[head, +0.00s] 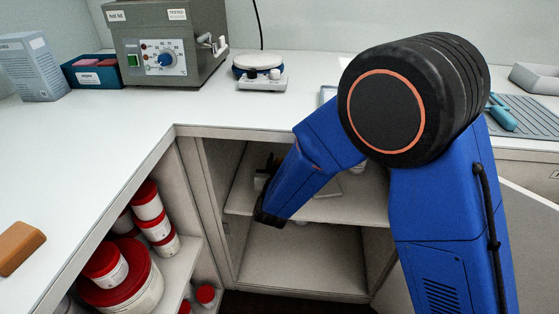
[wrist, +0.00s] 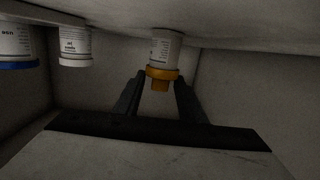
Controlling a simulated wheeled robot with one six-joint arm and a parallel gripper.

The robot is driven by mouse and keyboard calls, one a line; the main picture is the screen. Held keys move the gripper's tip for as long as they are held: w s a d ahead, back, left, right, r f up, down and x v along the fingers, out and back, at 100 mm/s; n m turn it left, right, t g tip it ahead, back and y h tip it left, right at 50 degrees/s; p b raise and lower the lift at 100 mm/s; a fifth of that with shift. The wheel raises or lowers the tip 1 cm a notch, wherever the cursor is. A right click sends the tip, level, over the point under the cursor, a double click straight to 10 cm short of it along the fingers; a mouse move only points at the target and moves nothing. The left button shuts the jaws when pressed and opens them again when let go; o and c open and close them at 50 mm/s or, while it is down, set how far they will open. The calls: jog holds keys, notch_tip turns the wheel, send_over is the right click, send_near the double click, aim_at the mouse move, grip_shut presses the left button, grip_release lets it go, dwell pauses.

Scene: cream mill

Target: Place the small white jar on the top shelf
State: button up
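The wrist view looks inverted, with jars hanging lid-down from a pale surface along its top. A small white jar with a white lid (wrist: 75,46) is left of centre. A white jar with an orange lid (wrist: 164,48) is at the centre. My gripper (wrist: 160,80) is open, with its dark fingers on either side of the orange lid; I cannot tell whether they touch it. The small white jar is outside the fingers, to their left. In the head view my arm reaches into an open cupboard with a middle shelf (head: 361,207); the gripper is mostly hidden there.
A larger white jar with a blue lid (wrist: 15,45) is at the wrist view's left edge. Red-lidded tubs (head: 148,200) fill the cupboard at left. The worktop (head: 110,145) holds a grey machine (head: 170,45) and a small scale (head: 260,75). The cupboard's lower compartment (head: 300,265) looks largely clear.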

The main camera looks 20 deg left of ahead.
jog(key=shift+s+r, duration=0.1)
jog(key=shift+r, duration=0.1)
jog(key=v, duration=1.1)
jog(key=shift+s+d, duration=0.15)
jog(key=shift+s, duration=0.25)
